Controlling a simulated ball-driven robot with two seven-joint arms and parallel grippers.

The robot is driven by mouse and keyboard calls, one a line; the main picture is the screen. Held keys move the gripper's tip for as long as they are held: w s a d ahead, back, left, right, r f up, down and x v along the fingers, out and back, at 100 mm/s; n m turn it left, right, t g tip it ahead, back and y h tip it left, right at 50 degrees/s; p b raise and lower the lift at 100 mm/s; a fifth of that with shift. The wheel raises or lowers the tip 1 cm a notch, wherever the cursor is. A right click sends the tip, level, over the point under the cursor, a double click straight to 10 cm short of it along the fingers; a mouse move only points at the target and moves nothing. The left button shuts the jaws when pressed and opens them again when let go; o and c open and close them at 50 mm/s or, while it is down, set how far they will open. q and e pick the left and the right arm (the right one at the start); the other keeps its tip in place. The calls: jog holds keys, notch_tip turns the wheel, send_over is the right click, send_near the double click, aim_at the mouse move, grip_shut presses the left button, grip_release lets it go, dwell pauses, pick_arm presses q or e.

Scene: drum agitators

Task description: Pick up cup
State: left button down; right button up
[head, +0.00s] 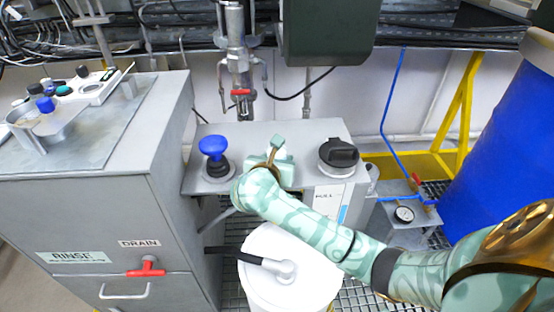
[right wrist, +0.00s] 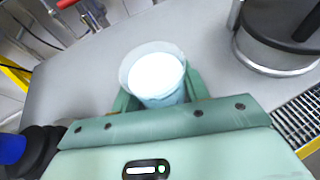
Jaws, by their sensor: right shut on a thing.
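The cup (right wrist: 155,72) is a translucent, pale container with white contents, seen from above in the right wrist view. My right gripper (right wrist: 160,97) is shut on it, with a green finger on either side of the cup. In the head view my right gripper (head: 277,155) is over the grey counter (head: 310,135), between the blue-knobbed plunger and the black-lidded jug. The cup is hidden there behind my gripper and arm. I cannot tell whether the cup touches the counter. My left gripper is not in view.
A blue-knobbed plunger (head: 213,150) stands left and a black-lidded jug (head: 338,158) right on the counter. A red-handled valve (head: 241,93) hangs above it. A white drum (head: 288,270) stands in front. A large blue barrel (head: 510,130) stands right.

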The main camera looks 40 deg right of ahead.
jog(key=shift+r, duration=0.1)
